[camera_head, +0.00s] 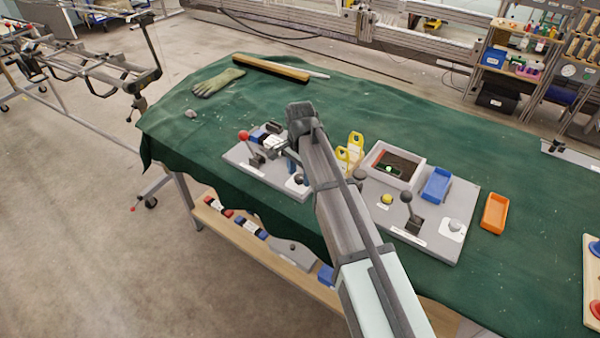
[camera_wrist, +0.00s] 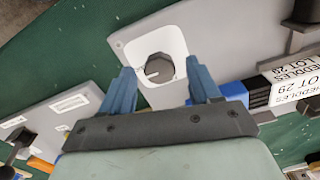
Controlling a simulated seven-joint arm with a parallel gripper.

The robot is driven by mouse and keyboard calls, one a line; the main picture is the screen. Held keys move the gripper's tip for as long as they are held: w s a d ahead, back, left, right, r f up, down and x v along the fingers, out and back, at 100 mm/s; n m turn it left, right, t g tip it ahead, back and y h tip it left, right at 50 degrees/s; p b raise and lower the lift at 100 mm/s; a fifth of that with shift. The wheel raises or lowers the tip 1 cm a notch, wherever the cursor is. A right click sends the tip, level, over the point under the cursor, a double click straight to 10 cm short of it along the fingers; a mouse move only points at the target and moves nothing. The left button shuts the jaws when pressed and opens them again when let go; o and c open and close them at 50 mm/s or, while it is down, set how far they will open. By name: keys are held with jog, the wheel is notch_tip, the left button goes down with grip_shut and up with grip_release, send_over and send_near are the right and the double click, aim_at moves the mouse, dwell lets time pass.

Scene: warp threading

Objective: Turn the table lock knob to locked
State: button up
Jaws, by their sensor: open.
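The table lock knob (camera_wrist: 158,68) is a dark grey round knob with a pale pointer line, set on a white rounded plate on a grey panel. In the wrist view my gripper (camera_wrist: 160,72) is open, its two blue fingers on either side of the knob, with gaps visible; I cannot tell how high the tips are above it. In the head view a small knob on a white plate (camera_head: 298,180) shows at the near right corner of the left grey panel, partly behind my arm. The knob's locked or unlocked marks are not readable.
A box labelled heddles (camera_wrist: 290,78) lies close right of the fingers. A red-ball lever (camera_head: 244,135) stands on the left panel. The right panel (camera_head: 440,245) has levers, a yellow button and a blue tray (camera_head: 437,185).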

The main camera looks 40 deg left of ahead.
aim_at(300, 176)
notch_tip(300, 176, up, 14)
dwell(0.6)
jog(key=shift+f, duration=0.15)
dwell(0.3)
